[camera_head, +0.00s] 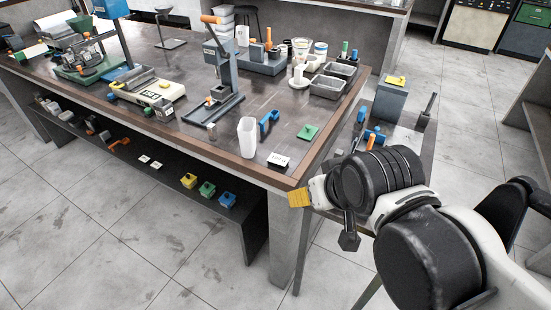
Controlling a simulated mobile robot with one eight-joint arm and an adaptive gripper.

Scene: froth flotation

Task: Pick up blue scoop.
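A small blue piece with a bent shape, which looks like the blue scoop (269,121), lies on the dark table top (200,135) near its right end. It is just right of a white upright container (247,136). My arm reaches in from the right. The end of it that seems to be my gripper (299,198), with a yellow tip, is in front of the table's near right corner. It is apart from the blue piece, lower and to the right in the picture. Its fingers are too small and turned away to show whether they are open.
A green piece (308,132) and a small white box (279,161) lie near the scoop. A grey press stand (215,95) rises to its left, and grey trays (327,86) stand behind. A side stand (408,140) holds other blue parts (373,137). Bare floor lies in front.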

